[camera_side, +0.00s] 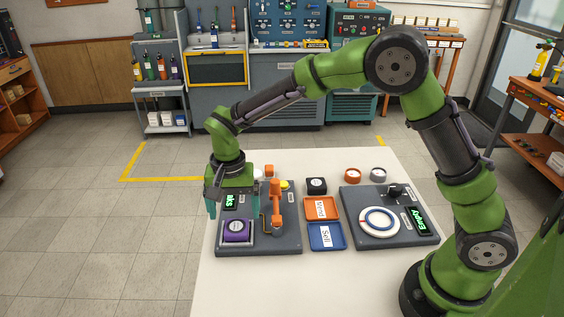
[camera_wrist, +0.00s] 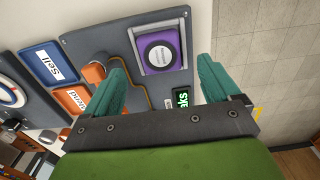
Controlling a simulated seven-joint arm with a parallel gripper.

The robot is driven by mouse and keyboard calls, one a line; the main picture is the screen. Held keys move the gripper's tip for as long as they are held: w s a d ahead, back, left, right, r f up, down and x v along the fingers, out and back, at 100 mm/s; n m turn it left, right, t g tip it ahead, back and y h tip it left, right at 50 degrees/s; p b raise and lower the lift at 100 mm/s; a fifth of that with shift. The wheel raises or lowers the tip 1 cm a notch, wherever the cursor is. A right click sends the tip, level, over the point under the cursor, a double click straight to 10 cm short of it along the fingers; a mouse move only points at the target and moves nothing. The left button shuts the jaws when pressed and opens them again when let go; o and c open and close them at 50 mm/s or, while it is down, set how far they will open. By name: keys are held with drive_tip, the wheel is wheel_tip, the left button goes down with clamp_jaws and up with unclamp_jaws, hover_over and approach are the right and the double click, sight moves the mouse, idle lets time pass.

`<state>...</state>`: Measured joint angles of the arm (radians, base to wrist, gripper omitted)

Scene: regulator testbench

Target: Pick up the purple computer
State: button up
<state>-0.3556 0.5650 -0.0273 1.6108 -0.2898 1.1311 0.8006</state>
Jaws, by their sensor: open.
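The purple computer (camera_side: 237,229) is a small purple block with a round pale dial. It sits in a grey frame at the front left of the left dark test board (camera_side: 287,245). In the wrist view the purple computer (camera_wrist: 158,49) lies beyond and between my fingertips. My gripper (camera_side: 228,205) hangs above the back left part of that board, behind the computer in the side view. Its teal fingers are apart with nothing between them, and the gripper also shows in the wrist view (camera_wrist: 162,72).
An orange lever (camera_side: 275,204) stands on the board, right of the computer. An orange tray (camera_side: 320,208) and a blue "Sell" tray (camera_side: 326,236) lie further right. A second board with a round white dial (camera_side: 379,222) is beyond them. The white table (camera_side: 300,285) is clear in front.

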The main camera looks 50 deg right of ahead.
sight(236, 226)
wheel_tip(236, 226, down, 5)
drive_tip(key=shift+r, duration=0.1)
drive_tip(key=c, duration=1.3)
drive_tip(key=shift+r, duration=0.5)
drive_tip(key=r, duration=0.3)
drive_tip(key=shift+s+d, duration=0.1)
drive_tip(key=shift+s, duration=0.2)
drive_tip(key=s+d+r, duration=0.1)
drive_tip(key=s+d, duration=0.1)
drive_tip(key=s, duration=0.5)
drive_tip(key=s+d, duration=0.3)
drive_tip(key=s, duration=0.4)
wheel_tip(236, 226, up, 10)
drive_tip(key=shift+s, duration=0.25)
